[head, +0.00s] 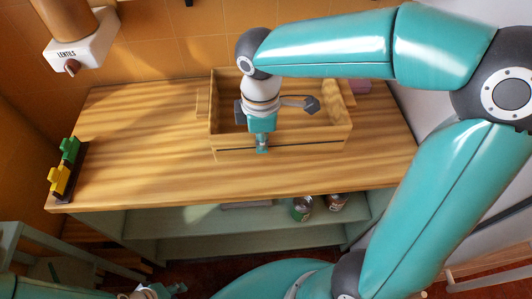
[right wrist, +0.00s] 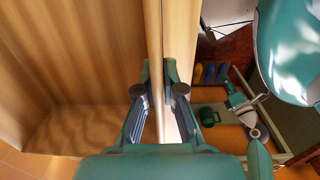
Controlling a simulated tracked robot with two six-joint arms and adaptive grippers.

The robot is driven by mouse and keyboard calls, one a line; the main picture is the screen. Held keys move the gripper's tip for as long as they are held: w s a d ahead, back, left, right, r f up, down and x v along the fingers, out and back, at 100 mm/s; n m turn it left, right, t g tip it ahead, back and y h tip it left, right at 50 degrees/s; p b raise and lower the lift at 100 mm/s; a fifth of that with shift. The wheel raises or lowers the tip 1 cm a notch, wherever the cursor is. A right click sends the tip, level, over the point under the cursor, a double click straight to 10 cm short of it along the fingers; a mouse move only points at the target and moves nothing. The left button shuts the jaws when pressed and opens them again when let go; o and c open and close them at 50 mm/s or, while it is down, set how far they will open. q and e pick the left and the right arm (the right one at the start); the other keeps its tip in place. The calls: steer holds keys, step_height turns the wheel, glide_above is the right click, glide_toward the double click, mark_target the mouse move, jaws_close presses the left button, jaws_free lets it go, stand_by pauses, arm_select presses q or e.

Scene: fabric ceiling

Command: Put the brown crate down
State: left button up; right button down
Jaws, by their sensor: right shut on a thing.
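The brown crate (head: 300,146) is an open wooden box at the back middle of the wooden counter (head: 140,140) in the head view. My right gripper (head: 262,146) comes down over it and is shut on its front wall. In the right wrist view the fingers (right wrist: 159,88) sit on either side of the wall of the crate (right wrist: 153,35). I cannot tell whether the crate's bottom touches the counter. My left gripper (head: 160,291) shows only in part at the bottom of the head view; its jaws are unclear.
A dark rack with green and yellow pieces (head: 64,168) stands at the counter's left edge. A lentils dispenser (head: 80,50) hangs at upper left. A purple thing (head: 361,87) lies behind the crate's right side. Cans (head: 302,208) stand on the shelf below. The counter's left part is clear.

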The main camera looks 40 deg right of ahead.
mark_target(262, 157)
steer(key=shift+f, duration=3.15)
steer(key=c, duration=1.3)
jaws_free()
steer(key=shift+f, duration=0.1)
